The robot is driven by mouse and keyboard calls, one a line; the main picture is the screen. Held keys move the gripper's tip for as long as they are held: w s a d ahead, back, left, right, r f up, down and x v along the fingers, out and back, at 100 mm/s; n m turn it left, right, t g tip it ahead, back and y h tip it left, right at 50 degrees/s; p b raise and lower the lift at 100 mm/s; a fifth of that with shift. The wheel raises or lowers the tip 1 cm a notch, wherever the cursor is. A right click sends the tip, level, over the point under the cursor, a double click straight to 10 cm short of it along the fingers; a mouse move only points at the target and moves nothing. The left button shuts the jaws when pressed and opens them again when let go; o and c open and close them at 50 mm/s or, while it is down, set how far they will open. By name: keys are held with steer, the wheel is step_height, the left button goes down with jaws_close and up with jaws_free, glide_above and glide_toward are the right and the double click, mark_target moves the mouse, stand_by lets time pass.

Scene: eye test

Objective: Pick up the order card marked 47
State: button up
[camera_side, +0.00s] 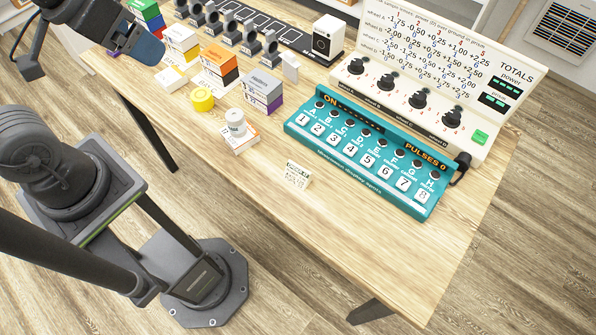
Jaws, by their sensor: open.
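A small pale card (297,174) with dark printed lines stands on the wooden table, in front of the teal panel and near the table's front edge. It may be the order card; its print is too small for me to read a 47. My gripper (142,42) is at the upper left, dark with a bluish end, above the far left part of the table near the stacked boxes. It is open, well away from the card. I see nothing held in it, though the gap between its fingers is not clear.
The teal panel (365,157) with numbered keys stands behind the card, with a cream dial board (412,98) behind it. A white cup-like piece (236,122), a yellow disc (202,99) and stacked boxes (262,90) stand left. The table (370,235) is clear at front right.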

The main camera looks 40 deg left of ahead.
steer(key=g, duration=0.6)
glide_above(298, 170)
step_height(298, 170, down, 20)
steer(key=shift+n, duration=0.4)
steer(key=f, duration=0.8)
steer(key=shift+d, duration=0.35)
steer(key=f, duration=0.4)
steer(key=shift+a, duration=0.4)
steer(key=shift+f, duration=0.55)
steer(key=shift+c, duration=0.2)
